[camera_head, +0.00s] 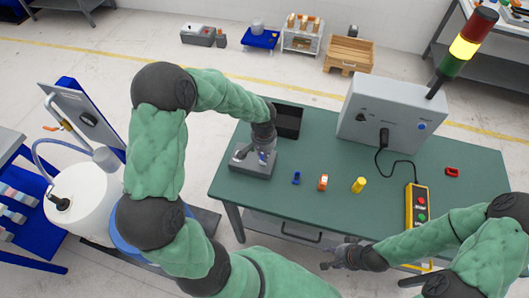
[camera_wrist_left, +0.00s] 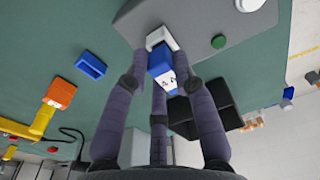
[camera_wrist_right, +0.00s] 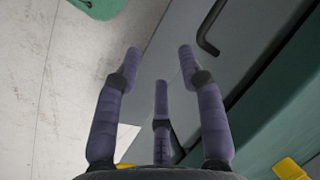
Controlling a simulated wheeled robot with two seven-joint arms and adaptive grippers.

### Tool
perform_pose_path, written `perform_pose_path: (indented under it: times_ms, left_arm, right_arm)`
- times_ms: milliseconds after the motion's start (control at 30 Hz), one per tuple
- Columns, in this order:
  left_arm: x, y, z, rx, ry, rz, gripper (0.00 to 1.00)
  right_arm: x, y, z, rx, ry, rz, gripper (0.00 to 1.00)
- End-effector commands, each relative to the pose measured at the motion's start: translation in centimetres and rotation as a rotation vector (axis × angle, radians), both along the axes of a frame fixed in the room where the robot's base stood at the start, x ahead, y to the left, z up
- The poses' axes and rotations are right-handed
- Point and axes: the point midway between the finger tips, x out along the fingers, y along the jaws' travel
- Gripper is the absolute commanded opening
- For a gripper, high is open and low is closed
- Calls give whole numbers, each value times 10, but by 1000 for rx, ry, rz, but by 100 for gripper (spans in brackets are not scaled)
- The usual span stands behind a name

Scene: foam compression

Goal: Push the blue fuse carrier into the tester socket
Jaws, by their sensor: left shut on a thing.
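The blue fuse carrier (camera_wrist_left: 160,62) is between the fingers of my left gripper (camera_wrist_left: 165,85), which is shut on it. The carrier's far end is at the white-rimmed tester socket (camera_wrist_left: 158,36) on the grey tester block (camera_wrist_left: 205,22). I cannot tell how deep it sits. In the head view my left gripper (camera_head: 264,152) is over the tester block (camera_head: 247,165) and largely hides carrier and socket. My right gripper (camera_head: 338,258) is empty and open, off the table's front edge; its spread fingers (camera_wrist_right: 160,70) show in the right wrist view.
On the green table (camera_head: 300,215) stand a small blue part (camera_head: 296,178), an orange part (camera_head: 322,182) and a yellow part (camera_head: 358,185). A black bin (camera_head: 287,120) is behind the block. A grey control box (camera_head: 385,112) and a yellow pendant (camera_head: 418,205) are to the right.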

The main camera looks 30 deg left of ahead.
Motion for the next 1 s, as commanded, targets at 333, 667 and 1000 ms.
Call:
perform_pose_path:
  times_ms: [333, 667, 1000]
  left_arm:
    - [0, 0, -7, 0, 0, 0, 0]
    - [0, 0, -11, 0, 0, 0, 35]
    - [0, 0, -11, 0, 0, 0, 54]
  right_arm:
    - [0, 0, -6, 0, 0, 0, 40]
    - [0, 0, -10, 0, 0, 0, 40]
    - [0, 0, -10, 0, 0, 0, 40]
